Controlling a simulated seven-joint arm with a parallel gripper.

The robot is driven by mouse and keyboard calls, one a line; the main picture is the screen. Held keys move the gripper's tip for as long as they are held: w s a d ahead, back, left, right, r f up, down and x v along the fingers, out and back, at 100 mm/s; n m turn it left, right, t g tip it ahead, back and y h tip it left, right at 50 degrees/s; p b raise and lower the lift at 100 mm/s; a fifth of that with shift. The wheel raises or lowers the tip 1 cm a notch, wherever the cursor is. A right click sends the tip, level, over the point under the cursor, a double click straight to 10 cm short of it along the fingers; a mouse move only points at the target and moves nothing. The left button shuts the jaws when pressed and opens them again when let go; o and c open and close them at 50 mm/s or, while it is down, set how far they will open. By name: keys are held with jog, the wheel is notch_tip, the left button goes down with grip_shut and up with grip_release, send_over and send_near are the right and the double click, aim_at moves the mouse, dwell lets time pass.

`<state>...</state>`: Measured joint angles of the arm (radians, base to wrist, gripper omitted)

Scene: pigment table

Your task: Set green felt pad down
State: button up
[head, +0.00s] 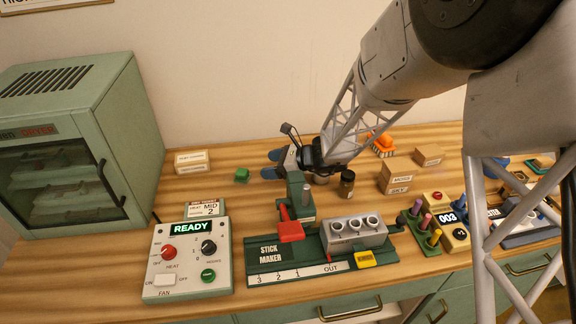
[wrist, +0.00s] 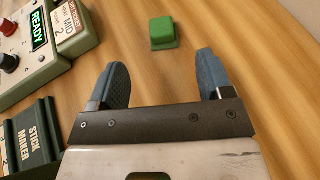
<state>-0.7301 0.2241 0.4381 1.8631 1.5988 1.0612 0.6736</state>
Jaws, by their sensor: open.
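The green felt pad (head: 242,174) looks like a small green block on the bare wood of the table, left of my gripper (head: 272,164) in the head view. In the wrist view the green pad (wrist: 163,33) lies beyond the fingertips, a little apart from them. My gripper (wrist: 161,75) is open, with its two blue fingers spread and nothing between them. The pad touches neither finger.
The control box (head: 190,262) with its READY display and the stick maker (head: 285,262) stand at the front. A green dryer cabinet (head: 75,150) is at the left. Bare wood (head: 215,190) surrounds the pad.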

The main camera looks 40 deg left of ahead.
dwell(0.4)
jog(key=s+d+r+n+t+h, duration=0.1)
jog(key=d+r+n+h, duration=0.3)
jog(key=d, duration=0.7)
jog(key=d+r+n+t+y, duration=0.1)
jog(key=d+r, duration=0.5)
jog(key=d, duration=0.6)
jog(key=s+d+r+n+t+h, duration=0.1)
jog(key=d+r+n+h, duration=0.15)
jog(key=d+r, duration=0.6)
jog(key=s+d+n+t+h, duration=0.1)
jog(key=s+d, duration=0.4)
jog(key=d, duration=0.5)
jog(key=s+d+r+n+t+h, duration=0.1)
jog(key=s+d, duration=0.4)
jog(key=d, duration=0.6)
jog(key=s+d+n+t+h, duration=0.2)
jog(key=s+d+h, duration=0.3)
jog(key=d, duration=0.6)
jog(key=shift+s+r+n+t, duration=0.15)
jog(key=shift+s+n+t, duration=0.3)
jog(key=shift+n, duration=0.4)
